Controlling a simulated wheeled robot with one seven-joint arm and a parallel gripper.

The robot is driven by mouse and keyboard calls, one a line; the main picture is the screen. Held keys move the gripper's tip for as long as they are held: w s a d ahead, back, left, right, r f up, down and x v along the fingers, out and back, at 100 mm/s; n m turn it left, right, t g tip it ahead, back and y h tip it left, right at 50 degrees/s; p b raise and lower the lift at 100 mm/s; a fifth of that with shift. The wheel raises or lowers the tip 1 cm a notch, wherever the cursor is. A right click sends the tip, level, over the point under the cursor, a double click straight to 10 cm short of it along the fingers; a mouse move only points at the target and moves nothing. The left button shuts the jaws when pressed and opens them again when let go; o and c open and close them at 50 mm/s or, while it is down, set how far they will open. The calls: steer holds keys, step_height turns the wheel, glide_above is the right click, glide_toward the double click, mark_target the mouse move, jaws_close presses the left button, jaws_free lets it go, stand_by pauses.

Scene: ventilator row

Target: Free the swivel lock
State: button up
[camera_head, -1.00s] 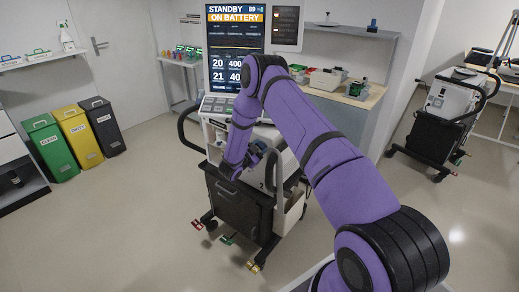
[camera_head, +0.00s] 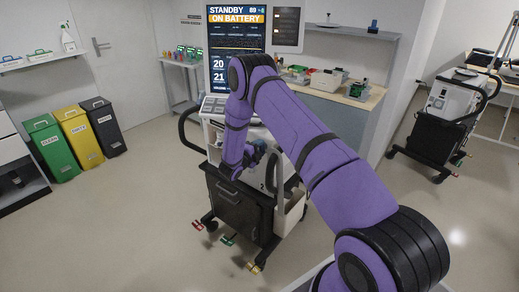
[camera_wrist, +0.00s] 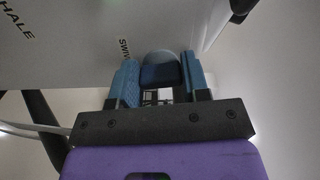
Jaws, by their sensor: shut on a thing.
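The ventilator (camera_head: 283,158) stands on a wheeled cart, marked 2, in the middle of the head view. Its screen (camera_head: 236,45) reads STANDBY ON BATTERY. In the wrist view a rounded grey and dark-blue knob (camera_wrist: 160,74) sits beside a partly covered label beginning SWIV (camera_wrist: 123,48); I take it for the swivel lock. My gripper (camera_wrist: 159,66) has its blue fingers on both sides of this knob and is shut on it. In the head view my gripper (camera_head: 256,153) is small against the ventilator's side, and the knob cannot be made out.
Red, green and gold pedals (camera_head: 228,240) show at the cart's foot. Green, yellow and dark bins (camera_head: 78,137) stand at the left. A second ventilator cart (camera_head: 440,117) stands at the right. A bench (camera_head: 350,97) with boxes is behind. The floor around the cart is mostly clear.

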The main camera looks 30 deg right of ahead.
steer(key=shift+m, duration=0.9)
steer(key=o, duration=0.9)
steer(key=v, duration=1)
steer(key=shift+s+a, duration=0.15)
steer(key=shift+a, duration=0.25)
steer(key=shift+r, duration=0.1)
